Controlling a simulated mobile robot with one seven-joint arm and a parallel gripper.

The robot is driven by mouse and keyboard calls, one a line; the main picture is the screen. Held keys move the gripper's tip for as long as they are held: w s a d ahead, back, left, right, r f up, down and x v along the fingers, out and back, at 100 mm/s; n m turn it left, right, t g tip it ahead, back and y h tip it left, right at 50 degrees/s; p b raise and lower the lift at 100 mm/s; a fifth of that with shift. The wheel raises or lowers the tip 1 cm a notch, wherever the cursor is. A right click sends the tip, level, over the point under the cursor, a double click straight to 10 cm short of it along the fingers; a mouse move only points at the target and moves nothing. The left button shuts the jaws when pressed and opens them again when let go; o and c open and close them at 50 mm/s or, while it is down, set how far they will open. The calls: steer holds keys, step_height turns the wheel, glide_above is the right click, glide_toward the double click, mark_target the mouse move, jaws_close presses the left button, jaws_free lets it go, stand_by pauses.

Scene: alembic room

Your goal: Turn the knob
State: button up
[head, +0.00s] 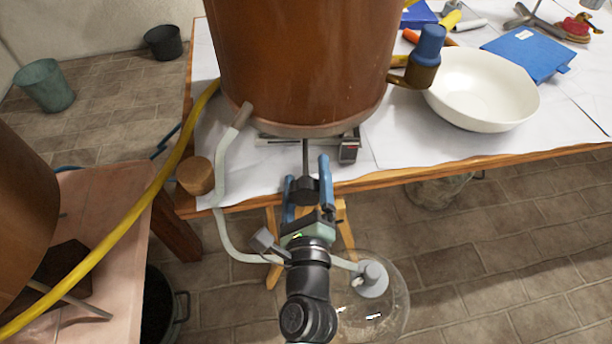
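A dark knob (303,191) sits at the front end of a thin shaft (305,155) that comes out from under the large copper pot (305,65), just over the table's front edge. My gripper (306,170) points away from the camera toward the pot, with one blue finger on each side of the knob. The fingers stand wide apart, and the knob lies between them. The gripper looks open; whether either finger touches the knob is hard to tell. The knob's lower part is partly hidden by the gripper body.
A pale hose (222,160) runs down to a glass flask (385,312) below my gripper. A yellow hose (130,215) crosses the left. A cork (196,176) is by the table corner.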

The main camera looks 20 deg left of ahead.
steer(key=c, duration=1)
steer(key=shift+c, duration=0.2)
steer(key=n+b, duration=0.2)
steer(key=n, duration=0.3)
steer(key=shift+f+n, duration=0.1)
steer(key=shift+n, duration=0.3)
steer(key=n+b, duration=0.1)
steer(key=n, duration=0.4)
steer(key=shift+b, duration=0.4)
steer(key=n+b, duration=0.2)
steer(key=n, duration=0.4)
steer(key=shift+n+b, duration=0.3)
steer(key=shift+n, duration=0.1)
steer(key=n+b, duration=0.2)
steer(key=n, duration=0.3)
steer(key=shift+n, duration=0.4)
